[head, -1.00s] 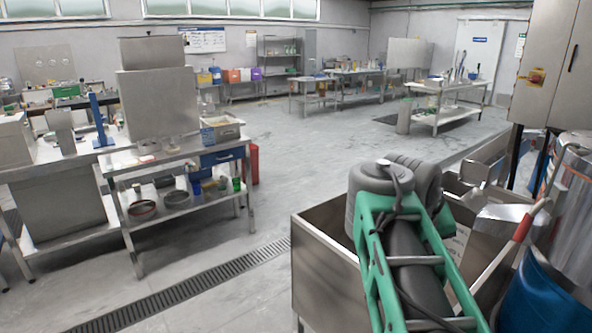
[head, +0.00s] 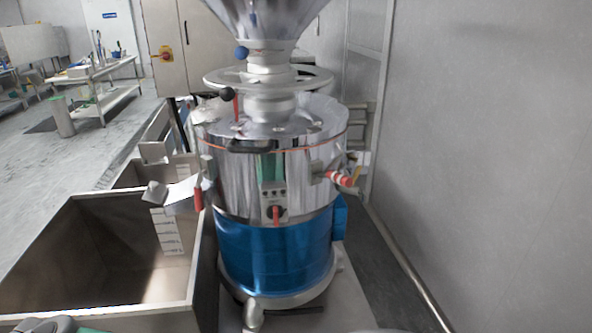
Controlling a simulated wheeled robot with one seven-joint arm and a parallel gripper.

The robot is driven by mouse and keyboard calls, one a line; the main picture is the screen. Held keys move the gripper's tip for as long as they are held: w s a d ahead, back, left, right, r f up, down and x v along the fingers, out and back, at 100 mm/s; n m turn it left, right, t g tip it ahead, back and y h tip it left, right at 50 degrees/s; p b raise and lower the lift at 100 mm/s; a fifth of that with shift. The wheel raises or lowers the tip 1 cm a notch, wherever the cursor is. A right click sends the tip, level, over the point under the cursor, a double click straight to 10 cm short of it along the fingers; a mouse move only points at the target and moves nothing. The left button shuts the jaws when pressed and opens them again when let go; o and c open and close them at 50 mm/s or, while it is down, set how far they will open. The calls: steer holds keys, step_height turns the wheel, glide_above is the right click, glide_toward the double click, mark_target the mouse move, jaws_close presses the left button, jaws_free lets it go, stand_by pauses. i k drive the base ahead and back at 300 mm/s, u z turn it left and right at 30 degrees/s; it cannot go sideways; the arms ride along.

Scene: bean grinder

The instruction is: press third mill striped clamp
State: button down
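A steel mill (head: 250,180) with a funnel hopper (head: 265,18) on top and a shiny blue lower band (head: 275,262) stands in the middle of the head view. A red-and-white striped handle (head: 341,179), which looks like the striped clamp, sticks out from the right side of its drum. Whether this is the third mill cannot be told from this view. My gripper is not in view; only a small grey and green piece of my arm shows at the bottom left edge.
A deep open steel bin (head: 103,253) stands left of the mill. A grey wall (head: 490,170) runs close along the right side, with a narrow floor strip between. A control cabinet (head: 188,50) stands behind. A work table (head: 105,95) stands far left.

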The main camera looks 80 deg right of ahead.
mark_target(342, 179)
steer(key=z, duration=0.4)
steer(key=k, duration=0.25)
steer(key=z, duration=2.3)
steer(key=k, duration=1.2)
steer(key=u, duration=0.35)
steer(key=i, duration=0.7)
steer(key=u, duration=0.7)
